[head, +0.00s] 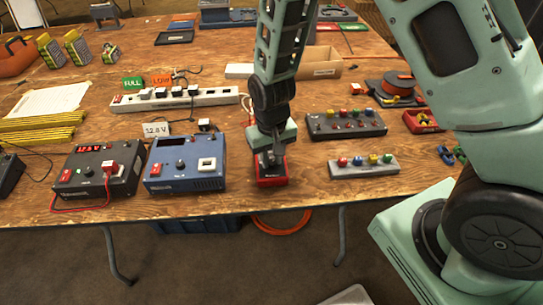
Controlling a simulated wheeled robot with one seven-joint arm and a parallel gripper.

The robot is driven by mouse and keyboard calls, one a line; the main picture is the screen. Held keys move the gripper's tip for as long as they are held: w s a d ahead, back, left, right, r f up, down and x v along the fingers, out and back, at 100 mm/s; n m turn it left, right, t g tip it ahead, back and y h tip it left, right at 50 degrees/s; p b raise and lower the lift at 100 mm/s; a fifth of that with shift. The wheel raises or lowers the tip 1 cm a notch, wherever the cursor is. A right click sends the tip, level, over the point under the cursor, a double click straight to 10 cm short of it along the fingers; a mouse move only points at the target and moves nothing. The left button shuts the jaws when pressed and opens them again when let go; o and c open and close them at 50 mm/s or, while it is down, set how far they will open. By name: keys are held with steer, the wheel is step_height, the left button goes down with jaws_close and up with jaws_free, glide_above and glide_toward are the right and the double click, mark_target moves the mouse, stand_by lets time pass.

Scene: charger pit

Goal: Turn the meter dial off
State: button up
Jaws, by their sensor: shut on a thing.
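A small red device (273,182) with a dark top, likely the meter, lies near the table's front edge in the middle of the head view. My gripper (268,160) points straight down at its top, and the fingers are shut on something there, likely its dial. The dial and its setting are hidden by the fingers and too small to read.
A blue charger box (187,163) and a dark charger (99,171) with a red display stand left. A white power strip (175,99) lies behind. A grey terminal block (363,166) and a dark connector panel (345,124) lie right. Bare wood lies around the red device.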

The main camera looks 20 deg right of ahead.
steer(key=n+p, duration=0.1)
steer(key=n, duration=0.5)
steer(key=shift+n, duration=0.3)
jaws_close()
steer(key=n+p, duration=0.1)
steer(key=n, duration=0.2)
steer(key=shift+n, duration=0.3)
steer(key=n+p, duration=0.1)
steer(key=n, duration=0.2)
steer(key=shift+r+n, duration=0.1)
steer(key=shift+n, duration=0.2)
steer(key=n+p, duration=0.1)
steer(key=n, duration=0.4)
steer(key=shift+p, duration=0.35)
steer(key=shift+n+p, duration=0.65)
steer(key=shift+n, duration=1.55)
steer(key=o, duration=1)
jaws_free()
